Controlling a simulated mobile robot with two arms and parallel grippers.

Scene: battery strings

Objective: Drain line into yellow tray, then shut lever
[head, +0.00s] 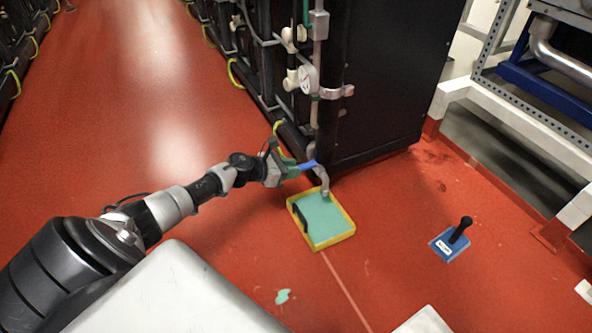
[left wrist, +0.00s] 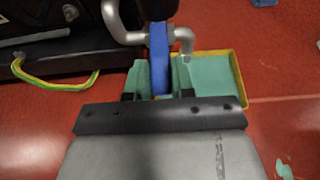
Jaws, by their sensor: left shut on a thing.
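The blue lever (head: 307,165) is on the grey drain line (head: 323,181) at the foot of the black cabinet. My left gripper (head: 294,168) is shut on the lever. In the left wrist view the lever (left wrist: 159,62) stands between the two green fingers, crosswise to the pipe (left wrist: 126,36). The yellow tray (head: 336,241) lies on the floor under the pipe's down-turned end, with a teal surface inside. Its yellow rim (left wrist: 239,78) also shows in the left wrist view. I cannot tell whether liquid is flowing. My right gripper is out of view.
A teal puddle (head: 283,296) lies on the red floor in front of the tray. A blue plate with a black upright handle (head: 459,231) stands to the right. A white frame (head: 520,116) borders the right side.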

